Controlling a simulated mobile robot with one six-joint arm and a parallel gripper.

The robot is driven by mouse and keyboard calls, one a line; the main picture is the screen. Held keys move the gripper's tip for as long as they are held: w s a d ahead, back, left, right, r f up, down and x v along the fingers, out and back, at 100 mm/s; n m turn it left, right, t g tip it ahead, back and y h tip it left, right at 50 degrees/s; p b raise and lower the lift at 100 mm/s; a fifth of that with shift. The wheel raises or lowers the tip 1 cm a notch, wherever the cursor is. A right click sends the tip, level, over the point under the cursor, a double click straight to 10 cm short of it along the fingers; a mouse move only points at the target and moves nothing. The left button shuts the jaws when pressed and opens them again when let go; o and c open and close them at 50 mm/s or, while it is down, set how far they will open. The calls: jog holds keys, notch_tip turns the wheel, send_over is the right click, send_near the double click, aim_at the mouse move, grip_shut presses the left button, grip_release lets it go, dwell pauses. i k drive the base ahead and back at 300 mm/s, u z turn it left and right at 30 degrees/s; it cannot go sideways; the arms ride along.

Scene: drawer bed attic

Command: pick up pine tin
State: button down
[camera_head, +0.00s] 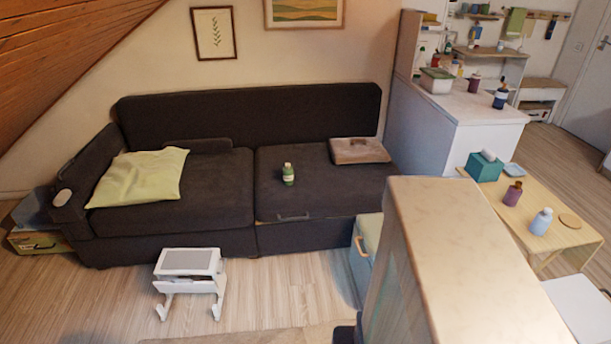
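I cannot pick out a pine tin for certain in the head view. A flat brownish case or folded item (358,151) lies on the same seat, further right. My gripper is not in view.
A white stool (190,262) stands before the sofa. A tall pale-topped cabinet (455,255) blocks the right foreground. Behind it, a wooden table (560,250) holds a teal box (485,167) and bottles. Wooden floor (270,295) is clear beside the stool.

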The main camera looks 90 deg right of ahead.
aim_at(288, 174)
jog(key=u, duration=0.1)
jog(key=k, duration=0.2)
jog(key=z, duration=2.2)
jog(key=k, duration=0.5)
jog(key=z, duration=0.75)
jog(key=i, duration=0.35)
jog(key=u, duration=0.2)
